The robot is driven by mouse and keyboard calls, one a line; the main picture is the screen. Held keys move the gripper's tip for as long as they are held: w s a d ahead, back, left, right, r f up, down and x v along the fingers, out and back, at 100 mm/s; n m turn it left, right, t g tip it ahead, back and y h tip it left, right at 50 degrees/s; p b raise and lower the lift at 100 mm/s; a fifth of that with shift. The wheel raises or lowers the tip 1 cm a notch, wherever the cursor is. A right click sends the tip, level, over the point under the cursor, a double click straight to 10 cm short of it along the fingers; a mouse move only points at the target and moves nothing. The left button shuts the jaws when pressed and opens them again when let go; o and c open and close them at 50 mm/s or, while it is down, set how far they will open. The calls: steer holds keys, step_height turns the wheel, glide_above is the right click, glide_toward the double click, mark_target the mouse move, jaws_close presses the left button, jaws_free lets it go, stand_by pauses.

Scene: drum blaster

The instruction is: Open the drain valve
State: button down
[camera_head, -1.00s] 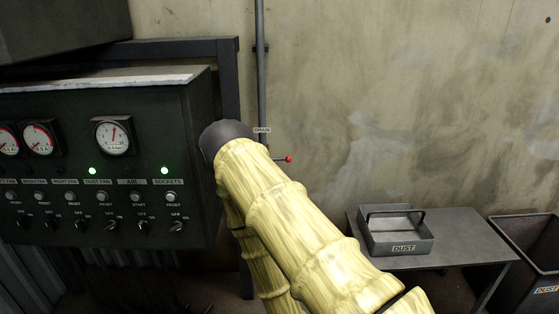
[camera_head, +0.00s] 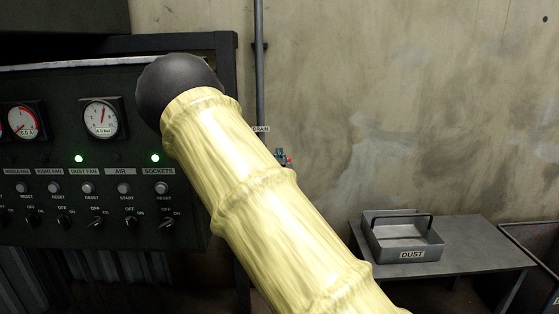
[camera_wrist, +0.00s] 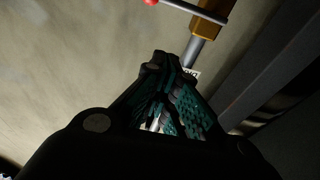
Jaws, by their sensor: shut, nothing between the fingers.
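The drain valve shows in the wrist view as a brass body (camera_wrist: 208,20) on a grey pipe, with a thin grey lever (camera_wrist: 182,6) ending in a red knob (camera_wrist: 151,2) at the top edge. My gripper (camera_wrist: 162,62) is shut and empty, its fingertips below the lever in that picture and apart from it. In the head view the teal fingertips (camera_head: 280,153) show just past my arm, close beside the red knob (camera_head: 289,160). My arm hides the valve body there. The DRAIN label (camera_head: 261,129) is visible above it.
A dark control panel (camera_head: 60,185) with gauges and switches stands at left. The vertical pipe (camera_head: 260,70) runs up the wall. A table (camera_head: 470,256) at right holds a grey DUST tray (camera_head: 385,248), with a bin (camera_head: 535,245) beside it. The wall at right is bare.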

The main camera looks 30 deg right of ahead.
steer(key=shift+w, duration=0.1)
steer(key=w+d+f, duration=0.2)
steer(key=w+d, duration=0.2)
steer(key=w, duration=0.3)
steer(key=shift+w+d+f, duration=0.3)
steer(key=shift+d+f, duration=0.05)
steer(key=shift+d, duration=0.05)
stand_by(0.5)
stand_by(0.4)
steer(key=shift+f, duration=0.1)
